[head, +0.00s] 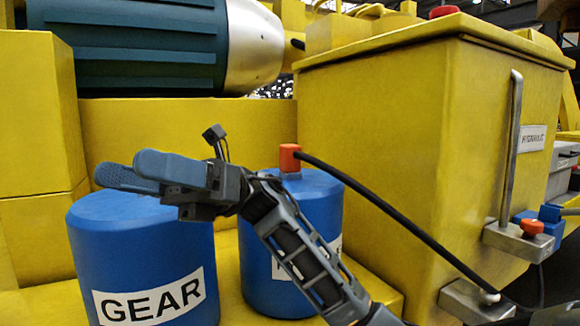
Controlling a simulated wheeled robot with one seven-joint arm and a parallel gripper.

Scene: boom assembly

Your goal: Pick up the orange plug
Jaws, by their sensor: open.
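An orange plug (290,157) stands upright on top of the right blue canister (325,205), with a black cable (395,222) running from it to the lower right. My gripper (120,168) is open, with blue fingers pointing left, above the left blue canister (140,245) labelled GEAR. It is left of the plug and apart from it, with nothing seen between the fingers. My forearm crosses in front of the right canister and hides much of its label.
A large yellow box (375,130) with a metal handle stands at right. A metal block with an orange-red cap (532,227) and a blue fitting sits at its lower right. A teal and silver cylinder (150,45) lies behind, above a yellow wall (245,125).

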